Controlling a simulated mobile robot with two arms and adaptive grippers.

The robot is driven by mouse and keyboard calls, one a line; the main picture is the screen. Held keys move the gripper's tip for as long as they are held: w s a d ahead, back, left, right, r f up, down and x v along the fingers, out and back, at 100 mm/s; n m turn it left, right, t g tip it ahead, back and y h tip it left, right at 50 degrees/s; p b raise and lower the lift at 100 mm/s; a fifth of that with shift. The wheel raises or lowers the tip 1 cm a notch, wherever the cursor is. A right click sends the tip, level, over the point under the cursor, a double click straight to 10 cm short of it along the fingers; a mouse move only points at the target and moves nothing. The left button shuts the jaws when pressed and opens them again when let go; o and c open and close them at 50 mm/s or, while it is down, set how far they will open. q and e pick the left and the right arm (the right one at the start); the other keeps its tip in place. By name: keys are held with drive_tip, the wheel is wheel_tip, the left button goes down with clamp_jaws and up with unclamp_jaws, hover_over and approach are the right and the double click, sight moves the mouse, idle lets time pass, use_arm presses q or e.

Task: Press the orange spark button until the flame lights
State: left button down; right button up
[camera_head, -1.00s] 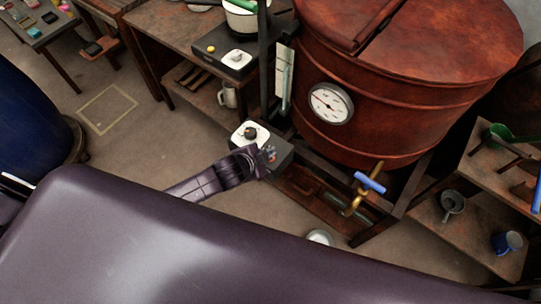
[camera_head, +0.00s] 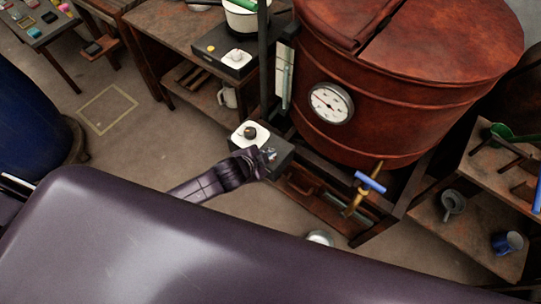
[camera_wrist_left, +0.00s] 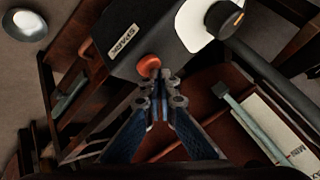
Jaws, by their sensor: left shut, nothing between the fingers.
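The orange spark button (camera_wrist_left: 149,66) sticks out of the face of a dark control box, beside a label reading "SPARK". The box (camera_head: 283,150) stands by the foot of the copper vat and carries a white plate with a dark knob (camera_head: 250,132); the knob also shows in the left wrist view (camera_wrist_left: 224,19). My left gripper (camera_wrist_left: 161,82) is shut and empty, its tips right at the button's lower edge; I cannot tell whether they touch it. In the head view the gripper (camera_head: 268,155) is at the box's front and hides the button. No flame is visible.
The copper vat (camera_head: 400,80) with a dial gauge (camera_head: 330,103) stands on a dark frame behind the box. A blue-handled tap (camera_head: 370,183) is to the right. A pale metal dish (camera_head: 320,237) is on the floor. A side shelf (camera_head: 480,235) holds a blue mug (camera_head: 506,242).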

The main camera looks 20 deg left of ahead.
use_arm(q)
drive_tip(key=shift+f, duration=0.3)
idle(0.4)
drive_tip(key=shift+r, duration=0.1)
drive_tip(key=shift+r+p, duration=0.75)
drive_tip(key=shift+p, duration=0.15)
wheel_tip(320, 180, up, 5)
drive_tip(key=p, duration=0.5)
drive_tip(key=shift+r, duration=0.1)
idle(0.5)
